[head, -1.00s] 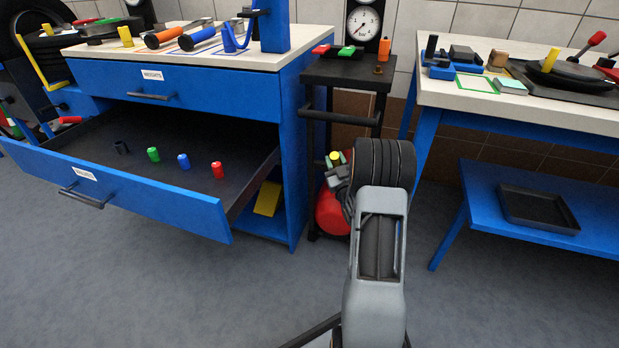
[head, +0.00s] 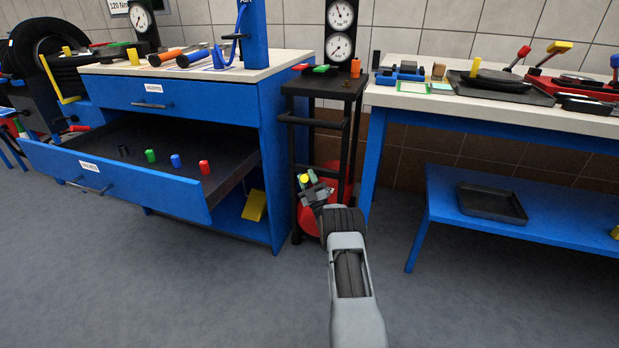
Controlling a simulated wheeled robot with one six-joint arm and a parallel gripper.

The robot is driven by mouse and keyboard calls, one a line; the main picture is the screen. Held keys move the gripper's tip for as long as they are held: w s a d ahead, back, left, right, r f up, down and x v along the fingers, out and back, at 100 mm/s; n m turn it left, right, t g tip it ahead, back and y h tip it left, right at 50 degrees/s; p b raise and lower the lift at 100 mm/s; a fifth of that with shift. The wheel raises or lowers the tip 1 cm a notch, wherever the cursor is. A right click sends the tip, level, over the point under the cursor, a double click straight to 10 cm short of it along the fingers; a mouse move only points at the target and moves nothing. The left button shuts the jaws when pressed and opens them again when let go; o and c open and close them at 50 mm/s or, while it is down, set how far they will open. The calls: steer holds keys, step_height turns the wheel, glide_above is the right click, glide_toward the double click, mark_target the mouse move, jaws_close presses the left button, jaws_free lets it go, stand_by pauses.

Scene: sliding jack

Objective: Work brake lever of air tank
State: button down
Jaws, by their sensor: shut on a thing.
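The red air tank (head: 308,220) stands on the floor under the black cart, partly hidden behind my gripper and arm. My gripper (head: 308,187) is in front of the tank's upper left part. It is shut on a small piece with a yellow end (head: 303,178), which looks like the brake lever. A small green part (head: 312,176) shows right beside the yellow end. The fingers are small and dark here, so the exact grip and the lever's angle cannot be told.
The black cart (head: 325,88) with gauges stands above the tank. At left, a blue cabinet has an open drawer (head: 130,188) holding several coloured caps. At right is a workbench (head: 470,108) with a blue lower shelf (head: 450,205). The floor in front is clear.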

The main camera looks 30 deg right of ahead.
steer(key=shift+s+d+f, duration=0.1)
steer(key=shift+s+f, duration=0.05)
steer(key=shift+f, duration=0.1)
steer(key=c, duration=1)
jaws_free()
steer(key=shift+o, duration=1)
steer(key=shift+a+r+n+y, duration=0.1)
steer(key=shift+a+n+y, duration=0.1)
steer(key=shift+n+y, duration=0.1)
